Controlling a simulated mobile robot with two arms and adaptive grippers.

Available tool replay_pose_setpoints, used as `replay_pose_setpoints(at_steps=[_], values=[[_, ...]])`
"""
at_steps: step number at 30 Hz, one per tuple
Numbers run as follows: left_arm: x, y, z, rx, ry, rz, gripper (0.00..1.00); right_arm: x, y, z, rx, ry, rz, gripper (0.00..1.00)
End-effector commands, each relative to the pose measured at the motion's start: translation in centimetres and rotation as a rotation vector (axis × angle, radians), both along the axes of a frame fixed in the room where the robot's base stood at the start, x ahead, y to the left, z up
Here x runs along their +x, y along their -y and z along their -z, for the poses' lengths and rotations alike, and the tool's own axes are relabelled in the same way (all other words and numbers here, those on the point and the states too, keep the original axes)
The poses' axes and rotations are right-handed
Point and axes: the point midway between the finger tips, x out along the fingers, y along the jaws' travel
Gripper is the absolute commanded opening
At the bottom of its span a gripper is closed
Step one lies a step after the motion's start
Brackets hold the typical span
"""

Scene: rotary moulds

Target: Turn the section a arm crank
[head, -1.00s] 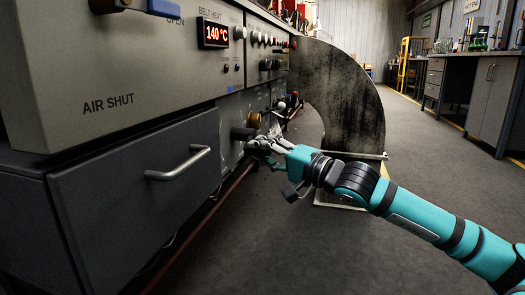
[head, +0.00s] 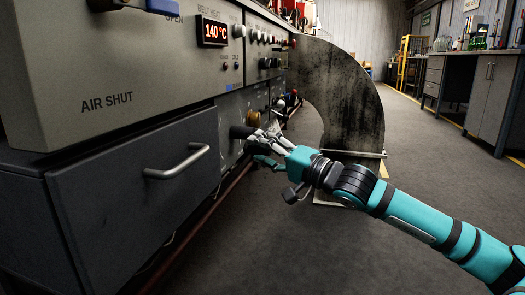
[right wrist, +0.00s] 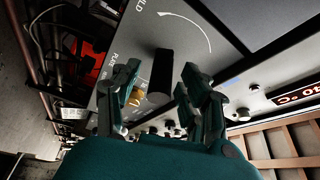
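A black cylindrical handle (head: 240,132), which looks like the arm crank, sticks out of the grey machine's lower panel. In the right wrist view the same black handle (right wrist: 160,78) points toward my palm, beside a printed white curved arrow. My right gripper (head: 262,146) is at the panel, just right of the handle in the head view. Its fingers are spread, one on each side of the handle in the right wrist view (right wrist: 158,88), with visible gaps. The crank's base is partly hidden. My left gripper is not in view.
A brass knob (head: 253,118) sits close beside the handle. A grey drawer with a metal pull (head: 178,162) is to the left. A large dark curved plate (head: 345,100) stands behind my right arm. The floor to the right is clear.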

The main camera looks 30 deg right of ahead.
Motion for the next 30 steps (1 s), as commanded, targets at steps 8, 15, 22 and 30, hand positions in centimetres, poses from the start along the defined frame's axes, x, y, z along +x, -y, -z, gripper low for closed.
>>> replay_pose_setpoints(at_steps=[8,15,22,30], values=[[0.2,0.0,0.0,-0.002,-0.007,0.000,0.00,-0.1,0.0,0.1,0.000,-0.002,-0.002,0.44],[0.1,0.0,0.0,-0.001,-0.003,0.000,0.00,-0.9,0.3,0.4,0.003,-0.005,-0.002,0.44],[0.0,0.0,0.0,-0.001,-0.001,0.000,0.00,-2.0,0.6,0.6,0.001,-0.005,-0.002,0.44],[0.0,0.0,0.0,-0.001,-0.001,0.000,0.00,-3.5,1.1,0.8,0.005,-0.006,-0.005,0.44]])
